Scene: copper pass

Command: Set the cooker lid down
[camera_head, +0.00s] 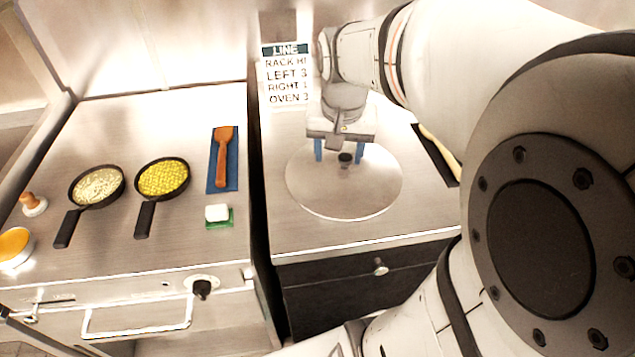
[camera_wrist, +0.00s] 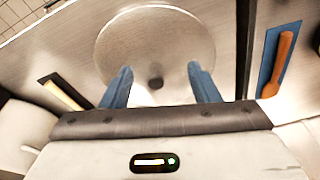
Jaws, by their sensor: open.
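The cooker lid (camera_head: 345,195) is a large round silvery disc with a small black knob (camera_head: 345,158). It lies flat on the right metal counter in the head view. In the wrist view the lid (camera_wrist: 150,40) fills the upper middle, with its knob (camera_wrist: 155,83) between the fingers. My gripper (camera_head: 339,155) is over the lid's far part. Its two blue fingers are open, one on each side of the knob and apart from it. In the wrist view my gripper (camera_wrist: 160,85) holds nothing. What lies beneath the lid is hidden.
On the left counter are two filled pans (camera_head: 97,186) (camera_head: 163,178), an orange spatula (camera_head: 222,155) on a blue mat (camera_head: 232,180), and a white block (camera_head: 216,212) on green. A sign (camera_head: 287,80) stands behind. A dark mat (camera_head: 433,155) lies right of the lid.

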